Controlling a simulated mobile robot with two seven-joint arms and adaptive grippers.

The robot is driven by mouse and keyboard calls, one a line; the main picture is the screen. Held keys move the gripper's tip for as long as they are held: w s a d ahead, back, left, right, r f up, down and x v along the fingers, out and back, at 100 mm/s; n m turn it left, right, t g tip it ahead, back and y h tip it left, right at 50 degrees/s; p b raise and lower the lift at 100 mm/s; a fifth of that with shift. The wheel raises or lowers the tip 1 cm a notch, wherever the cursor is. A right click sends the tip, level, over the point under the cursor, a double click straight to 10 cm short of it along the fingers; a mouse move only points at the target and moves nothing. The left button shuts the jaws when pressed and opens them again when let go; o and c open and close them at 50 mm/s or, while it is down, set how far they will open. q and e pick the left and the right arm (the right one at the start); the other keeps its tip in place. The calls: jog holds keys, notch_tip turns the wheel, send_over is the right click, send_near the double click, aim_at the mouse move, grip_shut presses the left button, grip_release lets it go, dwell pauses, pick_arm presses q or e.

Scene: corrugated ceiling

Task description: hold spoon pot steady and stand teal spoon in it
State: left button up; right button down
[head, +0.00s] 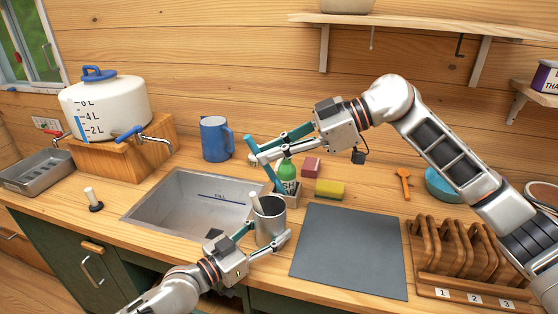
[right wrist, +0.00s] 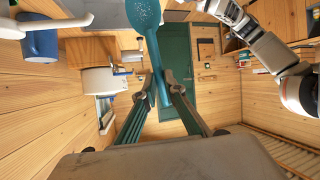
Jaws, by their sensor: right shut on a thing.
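The spoon pot (head: 271,226) is a grey metal cylinder on the counter at the sink's right front corner, upright. A pale handle (head: 254,201) stands in it. My left gripper (head: 268,238) has one finger on each side of the pot; whether they press on it is unclear. My right gripper (head: 254,156) is shut on the teal spoon (head: 267,172) above the pot. The spoon is tilted, its lower end above and behind the rim. In the right wrist view, its speckled bowl (right wrist: 143,14) shows beyond the fingertips (right wrist: 159,84).
Behind the pot are a green bottle (head: 287,172) in a small holder, a yellow sponge (head: 329,189) and a reddish block (head: 311,166). The sink (head: 150,209) lies left. A dark mat (head: 350,250) and a wooden rack (head: 470,262) lie right. A blue mug (head: 215,140) stands behind.

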aim_at(277, 179)
jog(key=r+m+t+y, duration=0.1)
jog(key=m+t, duration=0.1)
jog(key=r+m+t, duration=0.1)
jog(key=t, duration=0.1)
jog(key=r+m+t+y, duration=0.1)
jog(key=r+m+t, duration=0.1)
jog(key=t, duration=0.1)
jog(key=shift+s+a+r+m+y, duration=0.1)
jog(key=shift+s+a+m+y, duration=0.05)
jog(key=shift+a+m+y, duration=0.15)
jog(key=shift+w+d+r+m+t, duration=0.15)
jog(key=shift+w+d+m+t, duration=0.2)
jog(key=shift+d+t, duration=0.25)
jog(key=shift+s+a+f, duration=0.1)
jog(key=shift+a+f, duration=0.05)
jog(key=shift+f, duration=5.6)
jog(key=c, duration=2)
grip_release()
